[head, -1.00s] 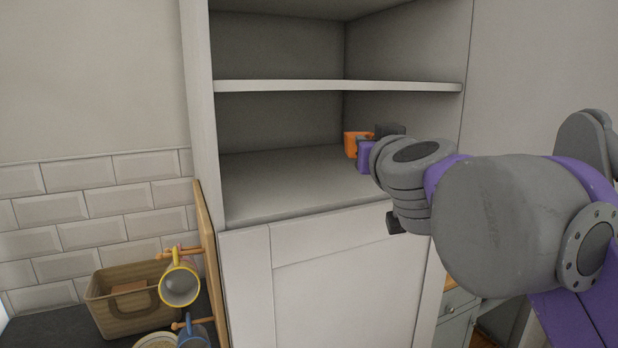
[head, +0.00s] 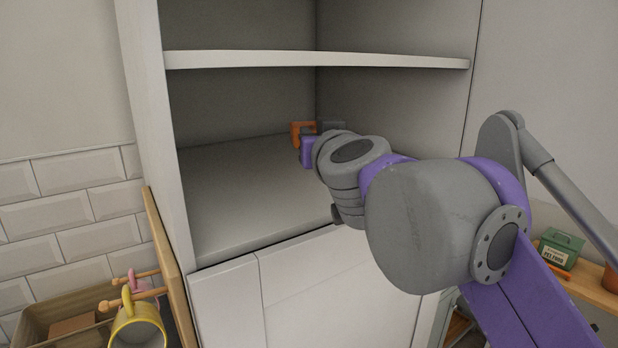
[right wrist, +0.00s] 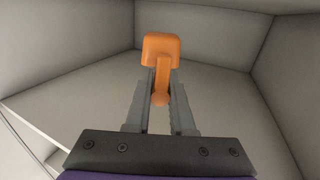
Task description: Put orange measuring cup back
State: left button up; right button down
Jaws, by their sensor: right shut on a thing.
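The orange measuring cup (right wrist: 161,48) is in the right wrist view, between the fingertips of my right gripper (right wrist: 160,92). The gripper is shut on the cup's handle, and the cup's squarish head points away from me. In the head view the orange cup (head: 298,129) shows partly behind my right gripper (head: 312,138), inside the open cabinet (head: 240,190). It is over the lower shelf board, towards the back right. I cannot tell whether the cup touches the board. My left gripper is not in view.
An upper shelf (head: 310,61) spans the cabinet above my right arm. A wooden board with pegs holds a yellow mug (head: 138,328) at the lower left, beside a brown crate (head: 40,325). A green box (head: 560,247) stands on a wooden top at right. The cabinet floor is otherwise bare.

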jog(key=shift+s+d+f, duration=0.1)
jog(key=shift+f, duration=0.5)
jog(key=shift+s+d+f, duration=0.1)
jog(key=shift+f, duration=0.45)
notch_tip(320, 180, down, 4)
jog(key=shift+w+a+f, duration=0.1)
jog(key=shift+a+f, duration=0.05)
jog(key=shift+f, duration=0.2)
jog(key=shift+f, duration=0.1)
jog(key=c, duration=1.2)
grip_release()
jog(key=shift+f, duration=0.1)
jog(key=o, duration=0.4)
